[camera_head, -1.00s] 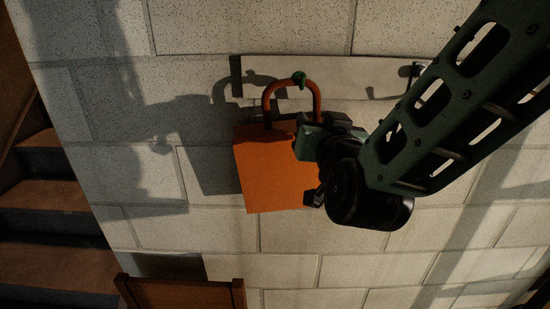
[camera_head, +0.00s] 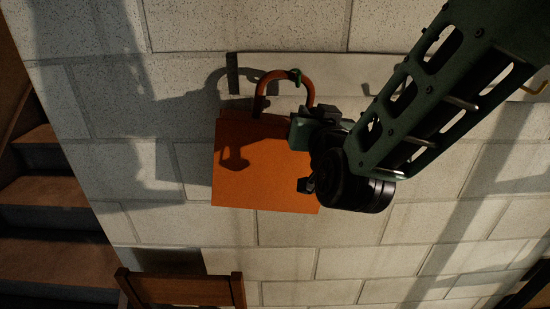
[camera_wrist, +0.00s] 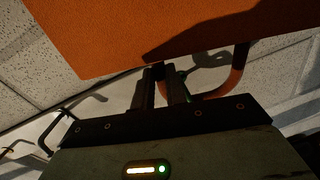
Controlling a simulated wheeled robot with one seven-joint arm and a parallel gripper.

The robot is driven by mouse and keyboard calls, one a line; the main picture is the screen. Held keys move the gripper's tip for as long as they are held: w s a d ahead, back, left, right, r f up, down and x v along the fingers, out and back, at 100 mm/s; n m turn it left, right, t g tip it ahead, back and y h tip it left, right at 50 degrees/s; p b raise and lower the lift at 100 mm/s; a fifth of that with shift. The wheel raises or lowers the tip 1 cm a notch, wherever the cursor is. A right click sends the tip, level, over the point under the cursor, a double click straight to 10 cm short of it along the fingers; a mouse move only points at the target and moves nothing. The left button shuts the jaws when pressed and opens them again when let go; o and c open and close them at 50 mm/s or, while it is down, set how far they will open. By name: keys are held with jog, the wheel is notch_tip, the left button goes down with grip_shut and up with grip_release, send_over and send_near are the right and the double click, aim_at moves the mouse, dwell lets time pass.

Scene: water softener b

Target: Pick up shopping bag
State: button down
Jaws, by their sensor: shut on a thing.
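The shopping bag is an orange block-shaped bag (camera_head: 260,175) with a rounded orange-brown handle (camera_head: 258,97) on top, in front of the wall in the head view. In the wrist view its orange side (camera_wrist: 150,35) fills the top, and part of the handle (camera_wrist: 238,68) curves down on the right. My gripper (camera_wrist: 165,80) has its two dark fingers close together at the handle, shut on it. The exact contact is dark and partly hidden. A small green piece (camera_head: 295,77) shows at the top of the handle. My arm covers the bag's right edge.
A pale rail (camera_head: 335,68) with a dark left end runs along the block wall (camera_head: 430,235) behind the handle. A brass hook (camera_head: 537,89) shows at its right. A wooden chair (camera_head: 190,291) stands below, and wooden stairs (camera_head: 50,200) are on the left.

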aim_at(313, 98)
jog(key=shift+r, duration=0.1)
jog(key=shift+r+p, duration=0.95)
jog(key=shift+r, duration=0.7)
jog(key=shift+s, duration=0.15)
jog(key=s+d+b, duration=0.2)
jog(key=s+b, duration=0.8)
jog(key=s, duration=0.7)
jog(key=shift+s+d+b, duration=0.2)
jog(key=shift+s+b, duration=0.1)
